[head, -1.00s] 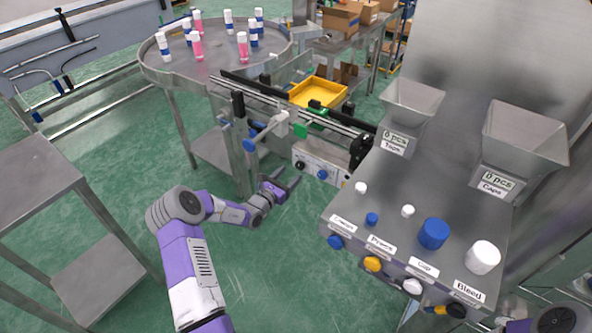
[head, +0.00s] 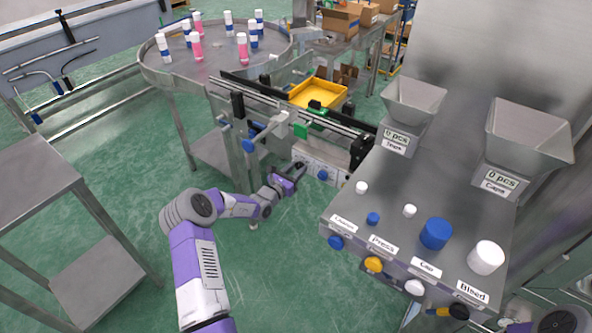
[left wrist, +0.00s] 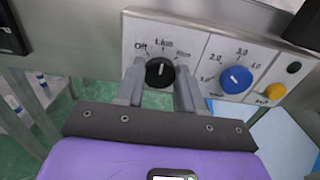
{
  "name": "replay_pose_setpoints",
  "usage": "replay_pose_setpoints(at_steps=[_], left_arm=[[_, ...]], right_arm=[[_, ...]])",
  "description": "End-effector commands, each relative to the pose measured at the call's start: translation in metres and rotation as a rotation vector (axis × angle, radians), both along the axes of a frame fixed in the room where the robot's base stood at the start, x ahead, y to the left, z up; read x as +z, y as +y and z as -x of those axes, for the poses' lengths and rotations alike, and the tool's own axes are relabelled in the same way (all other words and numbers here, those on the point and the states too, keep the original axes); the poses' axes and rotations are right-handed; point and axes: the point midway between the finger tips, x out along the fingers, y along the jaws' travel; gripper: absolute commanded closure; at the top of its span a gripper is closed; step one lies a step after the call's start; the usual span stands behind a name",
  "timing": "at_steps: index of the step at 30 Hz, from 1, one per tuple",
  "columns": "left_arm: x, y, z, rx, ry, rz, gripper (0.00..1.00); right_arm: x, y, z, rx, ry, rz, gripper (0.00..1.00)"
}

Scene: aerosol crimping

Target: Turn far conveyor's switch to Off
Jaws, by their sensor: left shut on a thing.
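The far conveyor's switch is a small black knob (left wrist: 159,72) on a white panel in the left wrist view. Its white mark points up toward the middle label, to the right of "Off". My left gripper (left wrist: 159,88) has one finger on each side of the knob and is shut on it. In the head view my left gripper (head: 297,170) is at the front panel (head: 335,177) of the far conveyor (head: 270,97) and hides the knob. My right gripper is not in view; part of my right arm shows at the bottom right.
The grey crimping station (head: 400,200) with knobs and hoppers stands at the right. A round table (head: 215,60) with bottles stands behind.

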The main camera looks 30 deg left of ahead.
Motion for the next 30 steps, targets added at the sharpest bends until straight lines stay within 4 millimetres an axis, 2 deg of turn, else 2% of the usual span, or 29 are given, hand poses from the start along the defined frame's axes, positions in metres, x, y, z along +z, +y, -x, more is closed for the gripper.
replay_pose_setpoints(at_steps=[8,14,30], left_arm=[[0.000,0.000,0.000,0.000,0.003,0.023,0.93],[0.001,0.001,0.000,0.000,0.010,0.109,0.93],[0.000,0.002,0.000,0.000,0.047,0.569,0.93]], right_arm=[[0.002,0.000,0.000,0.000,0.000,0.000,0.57],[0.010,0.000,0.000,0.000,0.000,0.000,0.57],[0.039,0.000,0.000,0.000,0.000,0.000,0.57]])
